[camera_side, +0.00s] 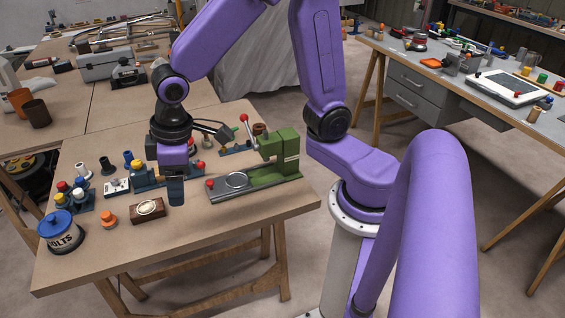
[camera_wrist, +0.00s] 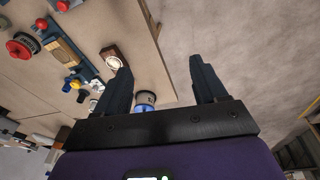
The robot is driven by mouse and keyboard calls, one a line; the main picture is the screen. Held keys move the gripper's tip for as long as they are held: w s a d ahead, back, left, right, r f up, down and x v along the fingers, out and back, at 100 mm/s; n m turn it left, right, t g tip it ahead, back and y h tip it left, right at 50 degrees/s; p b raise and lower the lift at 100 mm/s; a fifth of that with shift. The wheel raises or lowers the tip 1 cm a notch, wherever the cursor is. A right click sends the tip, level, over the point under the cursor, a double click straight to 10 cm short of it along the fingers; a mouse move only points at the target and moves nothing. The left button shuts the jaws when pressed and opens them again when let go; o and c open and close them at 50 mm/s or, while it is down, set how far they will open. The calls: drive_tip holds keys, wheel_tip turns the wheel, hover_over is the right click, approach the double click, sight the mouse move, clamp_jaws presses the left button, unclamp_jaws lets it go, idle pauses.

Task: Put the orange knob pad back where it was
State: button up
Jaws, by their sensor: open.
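In the side view a small orange knob pad (camera_side: 108,217) stands on the front left of the wooden table (camera_side: 250,206). It is between the blue-lidded tin and a wooden block with a pale oval. My gripper (camera_side: 176,198) is above the table, to the right of the knob pad and block. In the wrist view my gripper (camera_wrist: 160,75) has its two dark fingers wide apart with nothing between them. I cannot make out the orange knob pad in the wrist view; the left finger may cover it.
The tin (camera_side: 61,232) and wooden block (camera_side: 148,210) flank the knob pad. Blue holders with coloured knobs (camera_side: 73,195) stand behind. A green press (camera_side: 270,160) with a red-knobbed lever is right of my gripper. The table's front edge is mostly clear.

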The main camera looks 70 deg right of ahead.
drive_tip(key=s+d+n, duration=0.1)
drive_tip(key=s+d, duration=0.2)
drive_tip(key=s, duration=0.3)
drive_tip(key=s+d+r+n+g, duration=0.1)
drive_tip(key=s+d+n, duration=0.1)
drive_tip(key=s, duration=0.4)
drive_tip(key=s+d+n, duration=0.2)
drive_tip(key=s+d, duration=0.2)
drive_tip(key=s, duration=0.2)
drive_tip(key=shift+s+d+r+g, duration=0.35)
drive_tip(key=shift+d+r+g, duration=0.05)
